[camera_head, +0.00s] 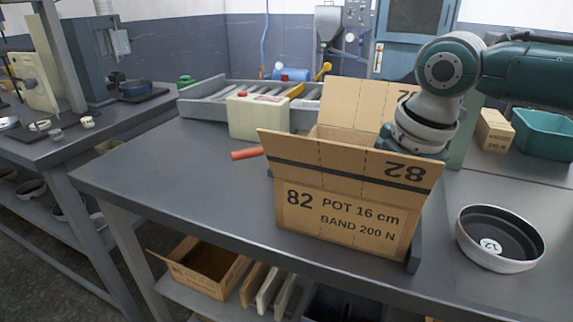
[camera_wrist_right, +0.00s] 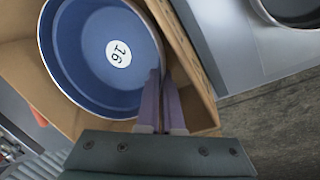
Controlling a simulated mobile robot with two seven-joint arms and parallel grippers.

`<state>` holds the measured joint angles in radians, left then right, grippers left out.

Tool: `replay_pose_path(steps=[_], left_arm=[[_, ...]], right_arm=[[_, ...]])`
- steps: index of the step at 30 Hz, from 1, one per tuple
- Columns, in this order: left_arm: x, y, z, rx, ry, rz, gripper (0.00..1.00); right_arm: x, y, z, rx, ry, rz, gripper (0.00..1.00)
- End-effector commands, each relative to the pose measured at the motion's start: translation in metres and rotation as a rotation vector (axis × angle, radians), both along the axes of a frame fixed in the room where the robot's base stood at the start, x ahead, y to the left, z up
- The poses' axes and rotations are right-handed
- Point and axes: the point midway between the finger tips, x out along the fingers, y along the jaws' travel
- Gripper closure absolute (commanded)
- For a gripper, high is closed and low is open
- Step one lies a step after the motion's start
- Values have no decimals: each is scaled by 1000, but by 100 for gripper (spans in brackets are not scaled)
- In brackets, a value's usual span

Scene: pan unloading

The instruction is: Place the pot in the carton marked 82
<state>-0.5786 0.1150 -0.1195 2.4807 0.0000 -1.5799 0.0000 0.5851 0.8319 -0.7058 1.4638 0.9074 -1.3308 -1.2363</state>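The open carton marked 82 (camera_head: 340,215) stands upright on the bench, labelled "POT 16 cm"; its front flap shows an upside-down 82. My right arm reaches down into it from the right, and its gripper is hidden there in the head view. In the right wrist view a blue-lined pot (camera_wrist_right: 85,50) with a white disc, apparently reading 16, lies within the carton walls (camera_wrist_right: 190,60). My right gripper (camera_wrist_right: 161,75) has its fingers close together, one on each side of the pot's rim. Whether the pot touches the carton floor is hidden. My left gripper is not in view.
A dark-lined pan (camera_head: 500,238) with a white disc sits on the bench right of the carton. Behind the carton are a cream canister (camera_head: 258,118) and a roller conveyor (camera_head: 205,100). A red handle (camera_head: 247,154) lies left of it.

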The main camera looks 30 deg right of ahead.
Motion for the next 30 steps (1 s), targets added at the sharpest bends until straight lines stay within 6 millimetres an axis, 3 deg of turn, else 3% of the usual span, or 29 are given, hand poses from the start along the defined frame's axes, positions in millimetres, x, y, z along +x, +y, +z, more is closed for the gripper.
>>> replay_pose_path(steps=[8, 16, 25, 30], left_arm=[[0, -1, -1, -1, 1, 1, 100], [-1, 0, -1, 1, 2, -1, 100], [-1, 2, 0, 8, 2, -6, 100], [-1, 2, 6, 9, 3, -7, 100]], right_arm=[[0, 0, -2, 0, -1, -1, 100], [0, 0, -2, 0, 0, -1, 67], [0, 0, 2, 0, -1, -1, 67], [-4, -1, 26, 0, -4, 0, 67]])
